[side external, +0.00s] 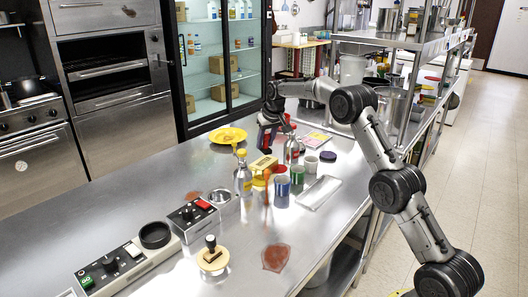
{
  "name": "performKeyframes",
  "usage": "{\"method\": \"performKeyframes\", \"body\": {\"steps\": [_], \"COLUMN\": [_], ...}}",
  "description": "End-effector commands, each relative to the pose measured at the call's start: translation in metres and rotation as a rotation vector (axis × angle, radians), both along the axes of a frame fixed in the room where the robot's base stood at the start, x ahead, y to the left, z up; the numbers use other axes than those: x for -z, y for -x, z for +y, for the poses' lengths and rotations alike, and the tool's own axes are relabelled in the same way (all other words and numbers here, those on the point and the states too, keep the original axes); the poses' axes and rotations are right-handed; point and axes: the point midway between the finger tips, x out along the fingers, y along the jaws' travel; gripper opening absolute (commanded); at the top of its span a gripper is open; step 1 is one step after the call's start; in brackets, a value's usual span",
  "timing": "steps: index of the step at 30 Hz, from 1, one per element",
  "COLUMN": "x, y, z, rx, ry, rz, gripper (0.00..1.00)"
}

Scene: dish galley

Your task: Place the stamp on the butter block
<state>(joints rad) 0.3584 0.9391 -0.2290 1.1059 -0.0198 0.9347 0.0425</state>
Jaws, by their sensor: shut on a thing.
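A yellow block (263,164), which looks like the butter block, lies in the middle of the steel counter. My gripper (266,148) is just above and behind it, pointing down. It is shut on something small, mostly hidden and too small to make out. I cannot tell whether the held thing touches the block. A stamp-like thing with a black knob handle and a round wooden base (212,258) stands upright at the front of the counter, well away from my gripper.
Close around the block stand a clear bottle (243,180), a red-capped bottle (291,150), a blue mug (282,186) and a green mug (297,175). A yellow plate (227,135) lies behind. A pale tray (319,192) lies right. Control boxes (193,217) stand front left.

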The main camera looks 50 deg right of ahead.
Motion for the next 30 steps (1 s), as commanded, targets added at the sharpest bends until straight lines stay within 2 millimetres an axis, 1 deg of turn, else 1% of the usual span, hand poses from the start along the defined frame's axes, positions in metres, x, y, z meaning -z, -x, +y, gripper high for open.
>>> {"method": "performKeyframes", "body": {"steps": [8,12,15,25,26,30], "x": [0.013,0.034,0.042,0.045,0.045,0.045], "y": [-0.011,-0.009,-0.01,-0.01,-0.01,-0.01], "z": [-0.004,-0.004,-0.004,-0.004,-0.004,-0.004], "rx": [0.0,0.0,0.0,0.0,0.0,0.0], "ry": [0.0,-0.001,0.0,0.001,0.001,0.001], "rz": [-0.001,0.002,-0.001,-0.002,-0.002,-0.002], "gripper": [0.0,0.0,0.0,0.0,0.44,0.69]}}
